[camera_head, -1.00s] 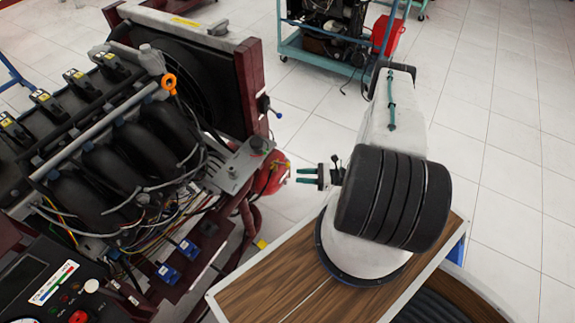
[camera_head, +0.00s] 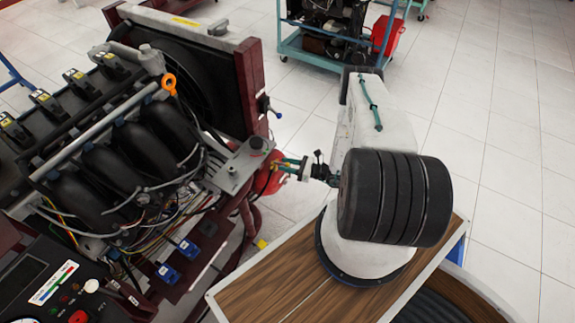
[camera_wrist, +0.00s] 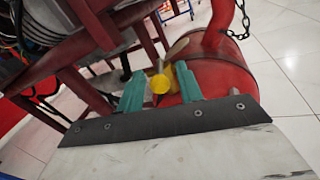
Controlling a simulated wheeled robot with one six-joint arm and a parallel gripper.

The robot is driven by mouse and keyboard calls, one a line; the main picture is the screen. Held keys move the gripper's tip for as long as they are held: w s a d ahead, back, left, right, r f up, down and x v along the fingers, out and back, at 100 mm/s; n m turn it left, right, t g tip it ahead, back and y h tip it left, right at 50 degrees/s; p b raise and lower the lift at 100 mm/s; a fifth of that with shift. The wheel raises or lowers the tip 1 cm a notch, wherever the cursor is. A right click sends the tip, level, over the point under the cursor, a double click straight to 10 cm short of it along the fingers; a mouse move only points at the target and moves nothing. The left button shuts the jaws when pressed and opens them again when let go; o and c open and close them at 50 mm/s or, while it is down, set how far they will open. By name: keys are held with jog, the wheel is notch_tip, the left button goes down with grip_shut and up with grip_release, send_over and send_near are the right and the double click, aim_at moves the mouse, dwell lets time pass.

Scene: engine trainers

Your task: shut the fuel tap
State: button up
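A red fuel tank (camera_wrist: 222,75) lies ahead of my gripper in the wrist view. A yellow part (camera_wrist: 160,83), which looks like the fuel tap's handle, stands in front of the tank. My gripper (camera_wrist: 160,88) has its two green fingers apart, with the yellow part showing between their tips, closer to the right finger. I cannot tell whether a finger touches it. In the head view my gripper (camera_head: 281,163) reaches left to the red tank (camera_head: 264,181), beside the engine frame; the tap is not clear there.
The engine trainer (camera_head: 120,150) with its dark red frame fills the left. A grey bracket plate (camera_head: 240,166) sits close to my gripper's left. A chain (camera_wrist: 243,20) hangs by the tank. Tiled floor is clear at right.

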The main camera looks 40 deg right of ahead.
grip_shut()
jog(key=shift+s+a+m+t+h, duration=0.15)
jog(key=shift+a+m+t+h, duration=0.1)
jog(key=shift+m+t+h, duration=0.4)
jog(key=shift+s+a+m+t+h, duration=0.2)
jog(key=shift+m+h, duration=0.3)
jog(key=shift+h, duration=0.45)
jog(key=shift+s+a+m+t+h, duration=0.1)
jog(key=shift+a+m+t+h, duration=0.25)
jog(key=shift+m+h, duration=0.35)
grip_release()
jog(key=v, duration=0.7)
jog(key=shift+s, duration=0.35)
jog(key=shift+d, duration=0.1)
